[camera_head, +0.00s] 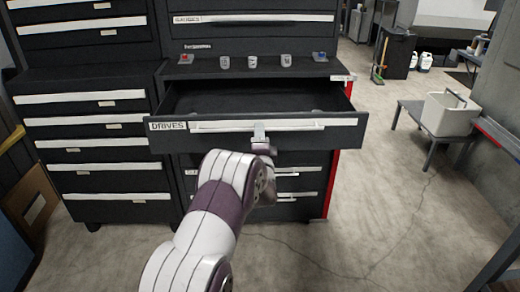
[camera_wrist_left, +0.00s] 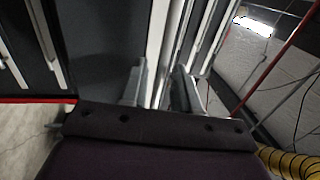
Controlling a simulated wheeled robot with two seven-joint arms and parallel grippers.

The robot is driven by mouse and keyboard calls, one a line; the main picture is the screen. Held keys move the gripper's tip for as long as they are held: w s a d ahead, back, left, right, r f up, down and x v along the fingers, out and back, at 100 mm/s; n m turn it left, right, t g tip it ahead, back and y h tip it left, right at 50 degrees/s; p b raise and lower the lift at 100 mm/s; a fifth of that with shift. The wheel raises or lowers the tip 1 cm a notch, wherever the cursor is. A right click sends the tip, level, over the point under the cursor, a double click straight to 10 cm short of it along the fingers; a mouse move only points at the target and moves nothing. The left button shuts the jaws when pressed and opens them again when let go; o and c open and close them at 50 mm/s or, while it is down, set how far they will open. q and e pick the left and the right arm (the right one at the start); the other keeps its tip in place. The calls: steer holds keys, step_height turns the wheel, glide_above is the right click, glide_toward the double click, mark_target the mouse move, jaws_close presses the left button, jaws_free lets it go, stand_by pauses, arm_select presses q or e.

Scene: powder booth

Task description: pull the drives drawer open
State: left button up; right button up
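The drives drawer (camera_head: 345,131) is a dark drawer labelled DRIVES in the middle cabinet. It stands out well past the cabinet front, and its dark interior (camera_head: 210,104) shows from above. A long pale handle (camera_head: 215,126) runs along its front. My left gripper (camera_head: 260,134) is at the middle of this handle. In the left wrist view, the two fingers (camera_wrist_left: 160,88) lie on either side of the pale handle strip, close against it. Their tips are partly hidden. My right gripper is in neither view.
Small cups (camera_head: 252,62) and a red item (camera_head: 185,58) stand on the ledge above the drawer. More drawers (camera_head: 95,133) are at left. A bench (camera_head: 432,140) with a white bin (camera_head: 450,114) is at right. The floor (camera_head: 350,225) before the cabinet is clear.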

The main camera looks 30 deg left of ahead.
arm_select(q)
steer(key=v, duration=1)
steer(key=shift+s, duration=0.2)
